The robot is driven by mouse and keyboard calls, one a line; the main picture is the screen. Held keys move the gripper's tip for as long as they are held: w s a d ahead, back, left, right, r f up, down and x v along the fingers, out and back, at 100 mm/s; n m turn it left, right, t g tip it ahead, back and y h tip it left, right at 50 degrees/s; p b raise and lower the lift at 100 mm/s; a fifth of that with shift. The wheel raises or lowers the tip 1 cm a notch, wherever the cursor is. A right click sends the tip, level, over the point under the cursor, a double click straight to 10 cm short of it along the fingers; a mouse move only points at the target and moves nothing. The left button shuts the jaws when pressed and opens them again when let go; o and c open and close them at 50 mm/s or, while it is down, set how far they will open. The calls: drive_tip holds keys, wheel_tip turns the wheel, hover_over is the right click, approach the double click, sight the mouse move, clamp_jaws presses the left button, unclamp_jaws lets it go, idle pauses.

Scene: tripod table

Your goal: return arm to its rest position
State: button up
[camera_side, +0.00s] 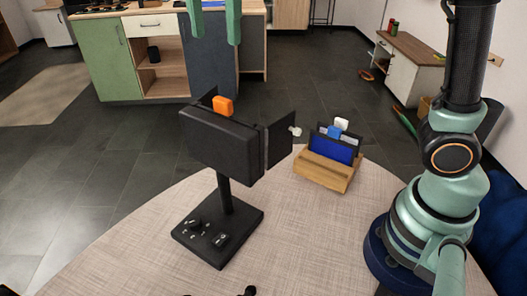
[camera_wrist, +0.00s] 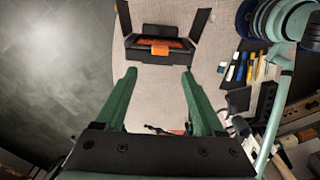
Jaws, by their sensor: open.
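My gripper (camera_side: 214,40) shows at the top of the side view as two green fingers, well apart with nothing between them. It is raised above a black box on a stand (camera_side: 220,143). In the wrist view my gripper (camera_wrist: 159,72) is also spread and empty. There the black box (camera_wrist: 157,31) lies beyond the fingertips with its side flaps out. An orange block (camera_side: 223,105) sits at the top of the box; it also shows in the wrist view (camera_wrist: 159,50).
The black stand base (camera_side: 217,236) rests on the round pale table (camera_side: 115,245). A wooden holder (camera_side: 325,170) with blue and black flat items stands to its right. Several colored slim items (camera_wrist: 245,66) lie right in the wrist view. The table's left and front are mostly clear.

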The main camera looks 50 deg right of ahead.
sight(222, 99)
drive_tip(key=shift+r, duration=0.45)
wheel_tip(222, 99, down, 12)
drive_tip(key=shift+f, duration=0.25)
drive_tip(key=shift+r, duration=1.35)
